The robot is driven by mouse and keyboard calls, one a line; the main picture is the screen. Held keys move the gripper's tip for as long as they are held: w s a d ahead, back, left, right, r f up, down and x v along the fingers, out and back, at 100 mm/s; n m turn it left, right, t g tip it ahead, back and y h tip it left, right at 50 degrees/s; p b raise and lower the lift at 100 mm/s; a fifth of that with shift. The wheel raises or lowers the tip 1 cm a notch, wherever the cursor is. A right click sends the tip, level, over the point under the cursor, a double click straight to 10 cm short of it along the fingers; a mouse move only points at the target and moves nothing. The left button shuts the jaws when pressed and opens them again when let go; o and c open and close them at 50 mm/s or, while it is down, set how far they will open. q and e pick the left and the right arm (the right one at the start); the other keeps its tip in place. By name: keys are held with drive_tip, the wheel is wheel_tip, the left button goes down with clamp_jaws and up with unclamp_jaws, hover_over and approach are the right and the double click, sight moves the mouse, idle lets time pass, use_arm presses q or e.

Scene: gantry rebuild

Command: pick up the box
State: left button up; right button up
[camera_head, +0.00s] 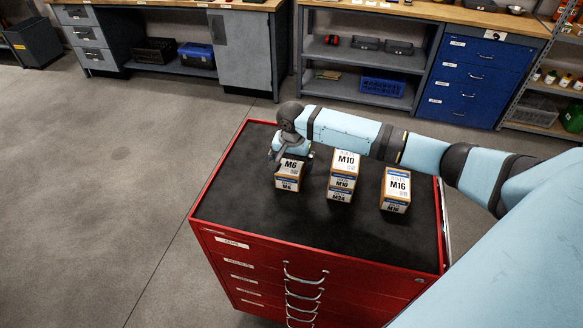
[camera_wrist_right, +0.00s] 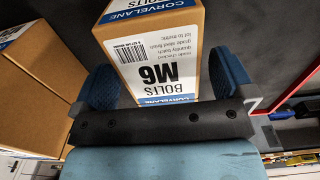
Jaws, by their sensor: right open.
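The M6 box (camera_head: 288,183) is a small cardboard carton with a white label, standing on the dark top of the red tool cabinet (camera_head: 216,226). My right gripper (camera_head: 291,154) is at its far side in the head view. In the right wrist view the M6 box (camera_wrist_right: 160,52) lies between the two blue fingers of the gripper (camera_wrist_right: 165,88). The fingers are spread, one on each side. Whether they touch it is unclear. My left gripper is not in view.
An M16 box (camera_head: 396,184) stands further right. The cabinet top is clear in front. Workbenches and a blue drawer unit (camera_head: 476,77) stand behind.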

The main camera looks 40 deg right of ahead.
wheel_tip(320, 180, down, 2)
drive_tip(key=shift+f, duration=0.1)
drive_tip(key=c, duration=1.1)
drive_tip(key=shift+c, duration=0.6)
drive_tip(key=shift+r, duration=0.2)
